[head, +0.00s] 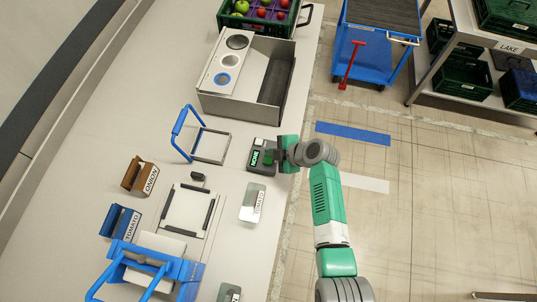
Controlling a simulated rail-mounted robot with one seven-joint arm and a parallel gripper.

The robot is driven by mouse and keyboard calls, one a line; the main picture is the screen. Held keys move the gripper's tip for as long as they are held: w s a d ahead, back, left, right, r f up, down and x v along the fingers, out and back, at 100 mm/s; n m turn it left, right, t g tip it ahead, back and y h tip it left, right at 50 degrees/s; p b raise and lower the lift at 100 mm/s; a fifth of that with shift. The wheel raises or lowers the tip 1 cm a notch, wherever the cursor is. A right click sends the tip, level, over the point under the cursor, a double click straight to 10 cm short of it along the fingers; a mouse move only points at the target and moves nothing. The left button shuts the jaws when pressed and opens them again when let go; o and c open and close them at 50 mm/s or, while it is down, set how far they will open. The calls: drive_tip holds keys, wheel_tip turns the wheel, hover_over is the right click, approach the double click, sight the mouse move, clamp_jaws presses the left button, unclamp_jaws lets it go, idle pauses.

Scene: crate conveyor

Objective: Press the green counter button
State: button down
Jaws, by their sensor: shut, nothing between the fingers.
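The counter device (261,164) is a dark box on the white counter, near its right edge, with a small lit green display. A small green part (269,157) shows on its top, beside my gripper; I cannot tell whether it is the green button. My gripper (277,155) reaches in from the right at the end of my green and white arm. It is shut and empty, at or just above the right side of the device. The fingertips are small and partly hidden, so I cannot tell whether they touch the button.
A grey metal bin unit (247,80) and a green crate (262,25) with fruit are further back. A blue cart (372,62) stands on the floor at right.

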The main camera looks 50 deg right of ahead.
drive_tip(key=shift+f, duration=0.15)
drive_tip(key=shift+f+b, duration=0.3)
drive_tip(key=shift+b, duration=0.4)
drive_tip(key=shift+f+b, duration=0.5)
drive_tip(key=shift+b, duration=0.15)
idle(0.4)
drive_tip(key=shift+r, duration=0.15)
drive_tip(key=shift+r+p, duration=0.5)
drive_tip(key=shift+r, duration=0.3)
drive_tip(key=shift+r+p, duration=1.65)
drive_tip(key=shift+r, duration=0.9)
